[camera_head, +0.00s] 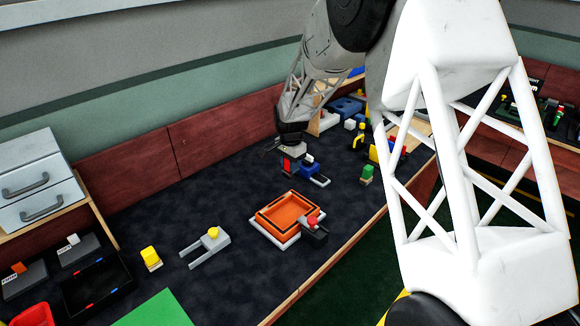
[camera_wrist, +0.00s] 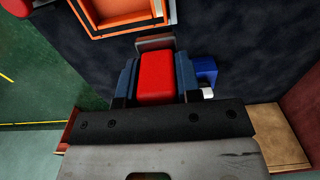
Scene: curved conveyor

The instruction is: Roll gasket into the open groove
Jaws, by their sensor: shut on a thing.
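My gripper (camera_head: 289,158) is over the dark worktop, beyond the orange tray. In the wrist view my gripper (camera_wrist: 156,80) is shut on a red block (camera_wrist: 157,74), with a finger at each side. The red block shows only as a small patch in the head view (camera_head: 287,166). The square orange tray (camera_head: 263,226) has a pale outer rim; part of it shows at the top of the wrist view (camera_wrist: 125,22). I cannot tell which thing is the gasket or the groove.
A blue piece (camera_wrist: 205,68) stands close beside the gripper. A black block with a red top (camera_head: 314,233) sits at the tray's right corner. A grey fork with a yellow knob (camera_head: 208,245) and a yellow block (camera_head: 150,256) lie left. Dark worktop between is clear.

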